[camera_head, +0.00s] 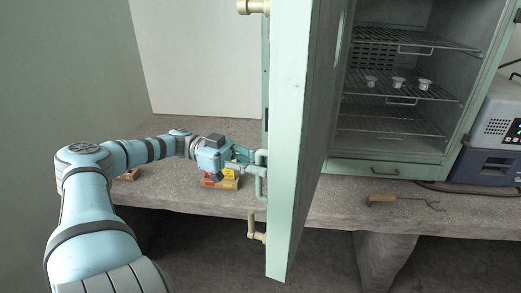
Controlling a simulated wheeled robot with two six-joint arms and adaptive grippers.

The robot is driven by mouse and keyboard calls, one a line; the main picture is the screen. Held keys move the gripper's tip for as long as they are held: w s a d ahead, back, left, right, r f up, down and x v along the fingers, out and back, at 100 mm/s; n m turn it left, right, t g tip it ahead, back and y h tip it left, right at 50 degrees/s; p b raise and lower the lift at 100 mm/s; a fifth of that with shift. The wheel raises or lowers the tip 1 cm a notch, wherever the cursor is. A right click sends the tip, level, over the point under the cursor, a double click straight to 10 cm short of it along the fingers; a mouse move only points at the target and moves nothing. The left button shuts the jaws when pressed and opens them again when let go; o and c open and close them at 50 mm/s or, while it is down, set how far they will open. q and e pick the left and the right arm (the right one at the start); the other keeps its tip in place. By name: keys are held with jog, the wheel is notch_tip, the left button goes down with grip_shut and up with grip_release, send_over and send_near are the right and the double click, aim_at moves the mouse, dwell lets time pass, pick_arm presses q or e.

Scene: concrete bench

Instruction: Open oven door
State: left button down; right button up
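The oven (408,168) is a pale green cabinet on the bench, at the right. Its door (300,150) stands swung open toward me, seen nearly edge-on, with the interior and wire racks (400,92) showing. A pale green handle (261,184) sticks out from the left face of the door. My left gripper (249,158) comes in from the left and is at the handle's upper end. Its fingertips overlap the handle, and I cannot tell whether they are closed on it. My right gripper is not in view.
A red and yellow box (220,181) lies below my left gripper. Small metal cups (398,83) stand on a rack. A wooden-handled hook (383,199) and a device (492,135) are at the right.

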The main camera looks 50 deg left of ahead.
pick_arm(q)
jog(key=shift+s+a+f, duration=0.1)
jog(key=shift+a+f, duration=0.05)
jog(key=c, duration=1.6)
grip_release()
jog(key=v, duration=0.7)
jog(key=shift+a, duration=0.3)
jog(key=shift+s, duration=0.1)
